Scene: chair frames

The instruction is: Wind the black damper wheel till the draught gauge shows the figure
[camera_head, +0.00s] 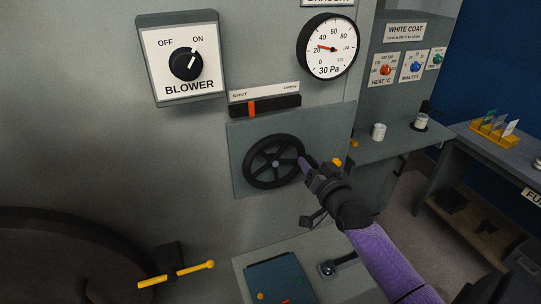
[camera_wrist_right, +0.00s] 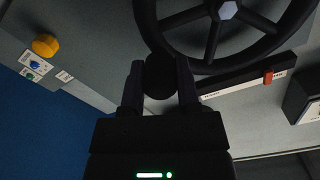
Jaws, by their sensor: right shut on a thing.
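The black damper wheel (camera_head: 250,169) is a spoked handwheel on a grey plate. My right gripper (camera_head: 309,167) is at its right rim, shut on the wheel's black knob (camera_wrist_right: 160,76). The wheel's rim and spokes (camera_wrist_right: 212,42) show in the right wrist view. The round draught gauge (camera_head: 330,62) has a red needle pointing left, a little above 20, with "30 Pa" printed below. The red marker (camera_head: 252,108) in the damper slot is nearer the SHUT end than OPEN. My left gripper is not in view.
The blower switch (camera_head: 186,64) at upper left points to ON. A small shelf (camera_head: 395,145) with two cups is right of the wheel. A blue panel (camera_head: 282,281) is below.

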